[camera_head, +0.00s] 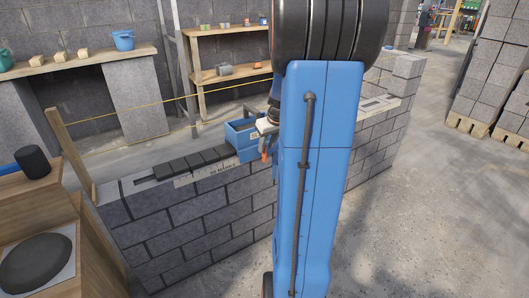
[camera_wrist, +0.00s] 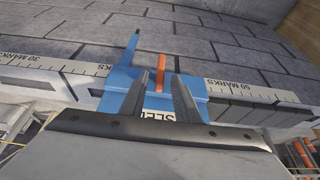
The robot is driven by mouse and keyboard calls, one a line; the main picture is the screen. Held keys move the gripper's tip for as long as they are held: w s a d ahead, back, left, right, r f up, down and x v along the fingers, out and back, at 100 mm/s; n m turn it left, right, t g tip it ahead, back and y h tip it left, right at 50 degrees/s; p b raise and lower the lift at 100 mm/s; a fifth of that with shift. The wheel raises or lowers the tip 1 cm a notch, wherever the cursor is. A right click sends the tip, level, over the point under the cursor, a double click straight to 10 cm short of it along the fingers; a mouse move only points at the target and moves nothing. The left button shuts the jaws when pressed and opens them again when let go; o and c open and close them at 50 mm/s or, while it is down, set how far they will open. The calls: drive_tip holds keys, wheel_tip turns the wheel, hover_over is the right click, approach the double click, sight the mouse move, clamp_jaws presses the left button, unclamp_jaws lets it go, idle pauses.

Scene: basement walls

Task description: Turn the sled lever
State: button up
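The blue sled (camera_wrist: 121,80) sits on top of a grey block wall, with part of a label starting "SLE" showing in the wrist view. Its orange lever (camera_wrist: 162,62) shows between my gripper's (camera_wrist: 161,76) two dark fingers, with clear gaps on both sides. The fingers are apart and do not appear to grip it; I cannot tell how deep the lever lies between them. In the head view the blue sled (camera_head: 241,134) and the orange lever's end (camera_head: 264,155) show just left of my blue arm, which hides much of my gripper.
A marked scale strip (camera_wrist: 235,90) runs along the wall (camera_head: 190,220). Dark blocks (camera_head: 185,162) lie left of the sled in the head view. A wooden stand (camera_head: 40,250) with round black items is at lower left. Shelves stand behind; open floor lies at right.

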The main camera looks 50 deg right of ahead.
drive_tip(key=shift+x, duration=2.25)
clamp_jaws()
